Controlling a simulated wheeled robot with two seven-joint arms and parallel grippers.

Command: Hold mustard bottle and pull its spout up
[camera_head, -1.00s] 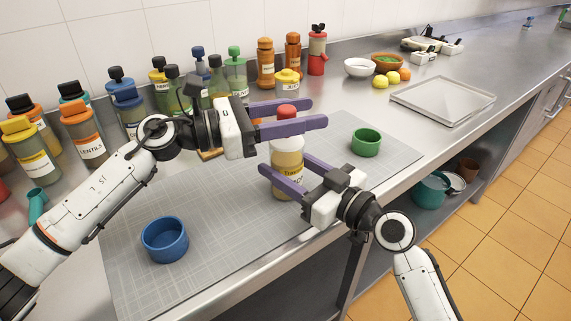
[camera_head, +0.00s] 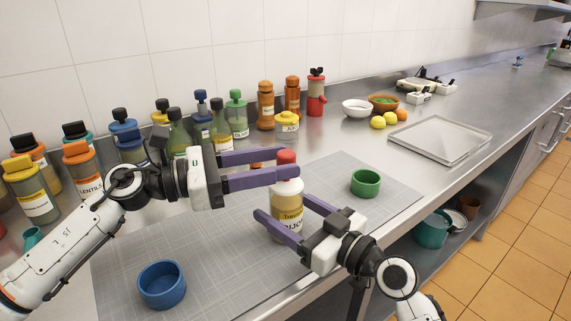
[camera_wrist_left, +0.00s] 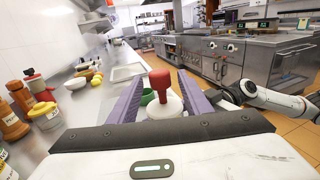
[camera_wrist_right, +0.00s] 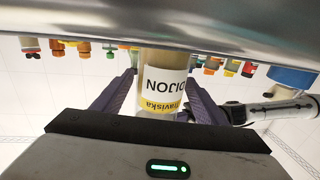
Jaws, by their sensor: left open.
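The mustard bottle (camera_head: 286,200) stands upright on the grey mat, with a pale yellow body, white top and red spout (camera_head: 286,157). My right gripper (camera_head: 284,208) has its purple fingers on both sides of the bottle's body. In the right wrist view, the labelled body (camera_wrist_right: 163,80) fills the gap between them. My left gripper (camera_head: 294,166) is open at spout height, its fingertips just reaching the spout. In the left wrist view, the red spout (camera_wrist_left: 160,82) shows between and near the fingertips. A left finger hides part of the bottle's top.
The grey mat (camera_head: 235,230) holds a blue cup (camera_head: 162,285) at the left and a green cup (camera_head: 365,183) right of the bottle. Several jars and bottles line the wall. A metal tray (camera_head: 440,138) lies farther right. The counter edge runs close to my right gripper.

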